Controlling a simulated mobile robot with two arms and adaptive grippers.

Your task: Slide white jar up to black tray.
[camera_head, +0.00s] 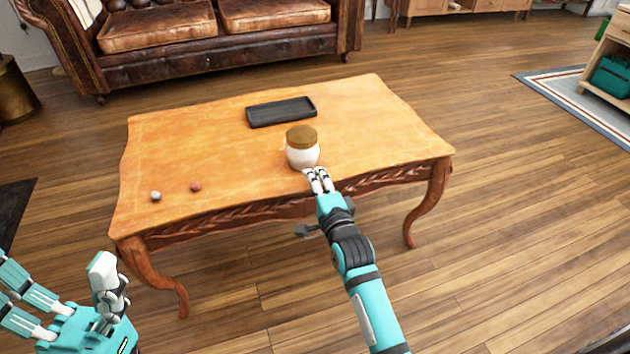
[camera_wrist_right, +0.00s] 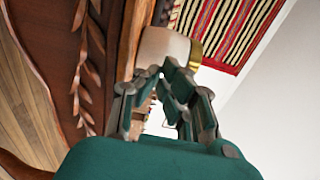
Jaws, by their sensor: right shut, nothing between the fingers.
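The white jar (camera_head: 302,156) with a golden-brown lid stands upright on the wooden table, near its front edge. The black tray (camera_head: 281,113) lies flat behind the jar, with bare tabletop between them. My right gripper (camera_head: 318,181) is shut and empty at the near side of the jar, close to its base. In the right wrist view the jar (camera_wrist_right: 161,46) is just beyond the fingertips; whether they touch it I cannot tell. My left gripper (camera_head: 72,286) is at the lower left, in front of the table, fingers apart and empty.
The wooden table (camera_head: 220,150) has a carved front edge. A small pale ball (camera_head: 155,196) and a reddish ball (camera_head: 196,187) lie at its front left. A brown leather sofa (camera_head: 180,45) stands behind. The tabletop's right side is clear.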

